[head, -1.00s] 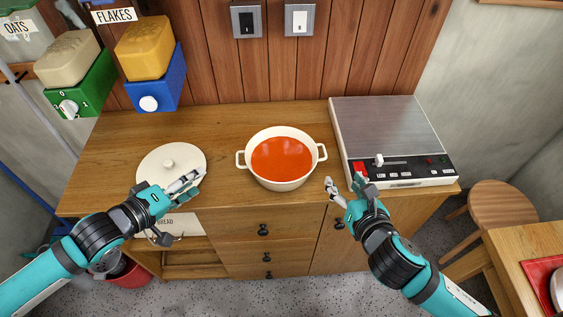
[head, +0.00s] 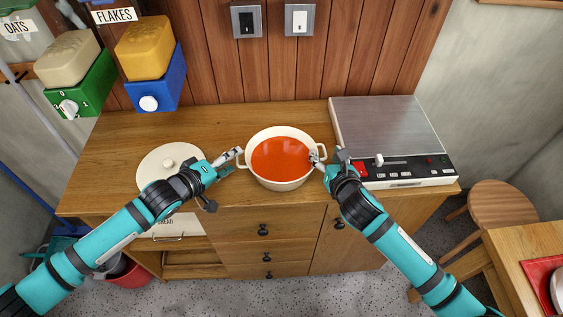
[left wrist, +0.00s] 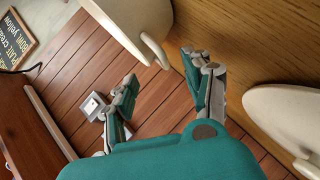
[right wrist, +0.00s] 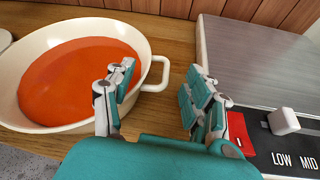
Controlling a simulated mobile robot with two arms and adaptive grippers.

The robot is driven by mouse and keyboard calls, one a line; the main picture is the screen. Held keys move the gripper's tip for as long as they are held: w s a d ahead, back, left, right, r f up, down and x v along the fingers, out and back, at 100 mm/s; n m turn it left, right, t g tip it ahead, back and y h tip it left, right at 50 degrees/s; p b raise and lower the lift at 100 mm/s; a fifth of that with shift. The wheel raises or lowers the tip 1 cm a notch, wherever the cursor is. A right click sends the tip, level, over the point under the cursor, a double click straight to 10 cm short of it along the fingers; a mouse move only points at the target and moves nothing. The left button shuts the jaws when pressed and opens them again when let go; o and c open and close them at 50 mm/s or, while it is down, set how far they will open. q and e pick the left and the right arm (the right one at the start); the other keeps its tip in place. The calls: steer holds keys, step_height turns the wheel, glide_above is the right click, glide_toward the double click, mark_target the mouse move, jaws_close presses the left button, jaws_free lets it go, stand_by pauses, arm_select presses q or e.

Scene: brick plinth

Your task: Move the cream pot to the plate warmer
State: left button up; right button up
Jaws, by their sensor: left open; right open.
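The cream pot (head: 283,185), full of red-orange soup, sits upright on the wooden cabinet top. The plate warmer (head: 385,125), with its brushed metal top and black control strip, stands right of it. My left gripper (head: 232,162) is open at the pot's left handle; in the left wrist view that handle (left wrist: 153,50) lies just beyond the spread fingertips. My right gripper (head: 327,158) is open at the right handle, partly hiding it. In the right wrist view this handle (right wrist: 160,74) shows between the spread fingers. Neither gripper is closed on the pot.
A cream round lid (head: 160,160) with a knob lies left of the pot, beside my left arm. A blue dispenser (head: 158,92) and a green one (head: 82,90) are at the back left. The warmer's metal top is bare. A wooden stool (head: 502,205) stands at right.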

arm_select(q)
steer(key=shift+x, duration=2.15)
arm_select(e)
steer(key=shift+x, duration=2.2)
